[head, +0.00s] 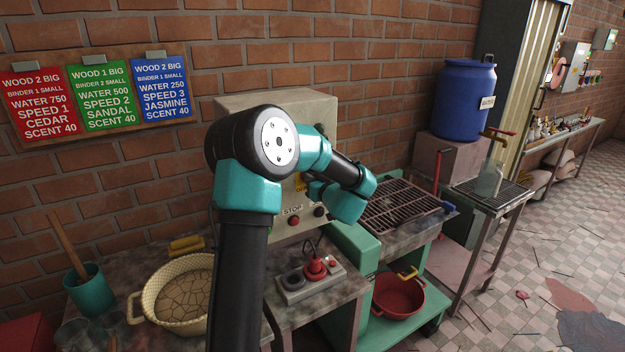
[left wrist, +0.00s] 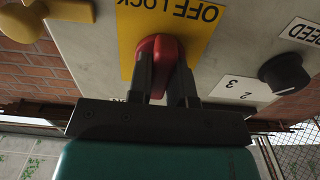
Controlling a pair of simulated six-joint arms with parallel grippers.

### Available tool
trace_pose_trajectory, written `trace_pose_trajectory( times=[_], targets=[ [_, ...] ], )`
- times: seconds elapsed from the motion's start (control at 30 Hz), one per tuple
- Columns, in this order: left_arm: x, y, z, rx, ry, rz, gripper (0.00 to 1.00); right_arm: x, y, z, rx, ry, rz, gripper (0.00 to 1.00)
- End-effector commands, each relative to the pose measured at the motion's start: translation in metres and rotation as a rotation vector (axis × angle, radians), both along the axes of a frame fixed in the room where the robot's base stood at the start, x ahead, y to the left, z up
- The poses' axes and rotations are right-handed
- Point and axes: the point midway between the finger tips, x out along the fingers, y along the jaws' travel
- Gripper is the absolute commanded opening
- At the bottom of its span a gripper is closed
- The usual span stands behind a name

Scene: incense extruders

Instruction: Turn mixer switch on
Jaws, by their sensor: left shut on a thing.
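The grey mixer control cabinet (head: 325,105) stands against the brick wall, mostly behind my left arm in the head view. In the left wrist view, which shows the panel upside down, a red switch handle (left wrist: 155,45) sits on a yellow plate (left wrist: 195,18) with the words OFF and LOCK. My left gripper (left wrist: 163,78) is shut on the red handle, one finger on each side. The arm hides the switch and most of the gripper in the head view. A black speed knob (left wrist: 284,73) is beside the plate. My right gripper is in neither view.
A wicker basket (head: 140,305) is at left on the bench. A grill rack (head: 400,212) and a red basin (head: 398,296) are at right.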

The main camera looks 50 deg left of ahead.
Motion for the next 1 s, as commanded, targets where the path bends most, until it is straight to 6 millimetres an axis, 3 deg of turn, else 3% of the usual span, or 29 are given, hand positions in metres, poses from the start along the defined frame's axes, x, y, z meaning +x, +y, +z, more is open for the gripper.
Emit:
trace_pose_trajectory(
  times=[0.27,0.3,0.53,0.83,1.0],
  targets=[
    [0.0,0.0,0.0,-0.001,0.002,0.0,0.0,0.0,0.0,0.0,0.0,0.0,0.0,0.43],
    [0.0,0.0,0.0,-0.001,0.002,0.0,0.22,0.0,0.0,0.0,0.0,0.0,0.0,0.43],
    [0.0,0.0,0.0,0.0,0.001,0.0,0.44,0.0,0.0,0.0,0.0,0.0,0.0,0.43],
    [0.0,-0.001,0.0,0.0,0.0,-0.001,0.45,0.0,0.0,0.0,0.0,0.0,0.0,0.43],
    [-0.002,-0.013,0.0,-0.001,0.001,-0.001,0.45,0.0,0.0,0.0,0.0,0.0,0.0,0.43]
  ],
)
